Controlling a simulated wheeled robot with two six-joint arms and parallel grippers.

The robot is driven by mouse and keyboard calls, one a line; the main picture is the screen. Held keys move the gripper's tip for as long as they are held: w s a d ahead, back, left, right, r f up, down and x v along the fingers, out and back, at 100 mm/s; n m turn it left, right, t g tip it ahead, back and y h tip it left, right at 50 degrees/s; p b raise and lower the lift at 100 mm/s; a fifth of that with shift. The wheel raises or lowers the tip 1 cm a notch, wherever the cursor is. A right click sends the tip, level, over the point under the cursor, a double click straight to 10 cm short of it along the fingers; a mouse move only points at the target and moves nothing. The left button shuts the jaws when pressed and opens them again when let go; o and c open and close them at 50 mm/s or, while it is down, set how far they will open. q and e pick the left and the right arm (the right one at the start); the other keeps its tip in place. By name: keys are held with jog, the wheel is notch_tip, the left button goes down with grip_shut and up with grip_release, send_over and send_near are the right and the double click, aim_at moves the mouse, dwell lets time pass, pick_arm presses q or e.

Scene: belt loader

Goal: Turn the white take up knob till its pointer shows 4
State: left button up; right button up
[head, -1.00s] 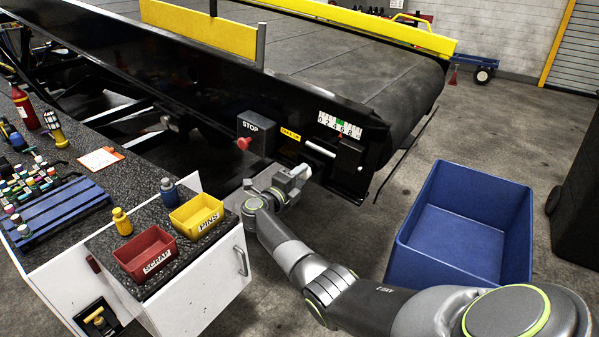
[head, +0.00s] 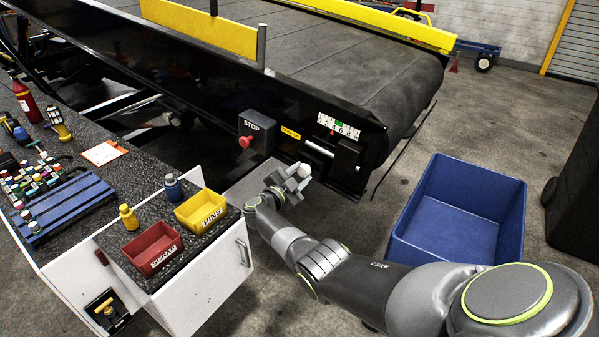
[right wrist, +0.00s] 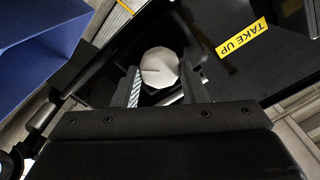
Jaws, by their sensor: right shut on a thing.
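The white take up knob (right wrist: 160,68) sits between the two fingers of my right gripper in the right wrist view. Its many-sided face carries a thin dark line. In the head view the knob (head: 304,170) shows small and pale at the tip of my right gripper (head: 297,180), which is shut on it. Above it on the black frame is a white scale (head: 345,130) with a green mark. A small red pointer (head: 332,132) stands left of the green mark; the digits are too small to read surely. My left gripper is not in view.
A yellow TAKE UP label (right wrist: 243,38) lies beside the knob. A STOP box (head: 257,133) with a red button (head: 245,141) is left of my gripper. A blue bin (head: 459,213) stands right of my arm; a counter with yellow (head: 201,211) and red (head: 153,250) trays stands left.

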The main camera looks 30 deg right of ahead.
jog(key=shift+n+p, duration=0.3)
jog(key=shift+n, duration=0.9)
jog(key=shift+f, duration=0.1)
jog(key=o, duration=1)
jog(key=shift+c, duration=0.2)
jog(key=shift+s+a, duration=0.15)
jog(key=shift+a, duration=0.3)
jog(key=b+v, duration=0.1)
jog(key=v, duration=1.5)
jog(key=shift+s+a, duration=0.15)
jog(key=shift+a, duration=0.1)
